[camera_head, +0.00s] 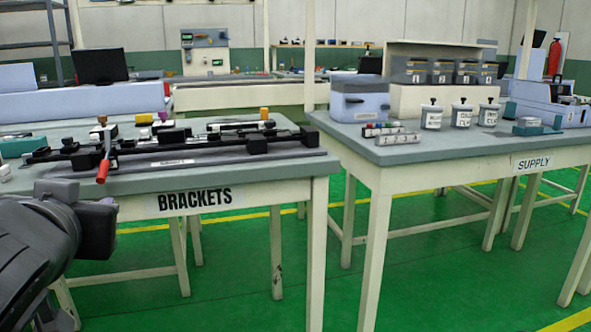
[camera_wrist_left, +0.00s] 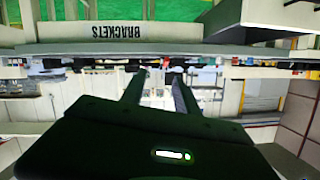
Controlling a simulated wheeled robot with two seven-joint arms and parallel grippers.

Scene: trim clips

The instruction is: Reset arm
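My left arm (camera_head: 45,250) shows at the lower left in the head view, in front of the table labelled BRACKETS; its fingertips cannot be made out there. In the left wrist view, my left gripper (camera_wrist_left: 158,80) has its two dark fingers apart. Nothing shows between the fingers but the distant background, and they touch nothing. The BRACKETS table (camera_wrist_left: 50,52) shows upside down beyond them in that view. My right arm and gripper are in neither view.
The BRACKETS table (camera_head: 255,178) carries a black clip fixture (camera_head: 160,145) with a red handle (camera_head: 103,170). The SUPPLY table (camera_head: 440,152) at right holds a blue bin (camera_head: 360,98), several lidded canisters and small labelled blocks (camera_head: 398,138). Green floor lies open between the tables.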

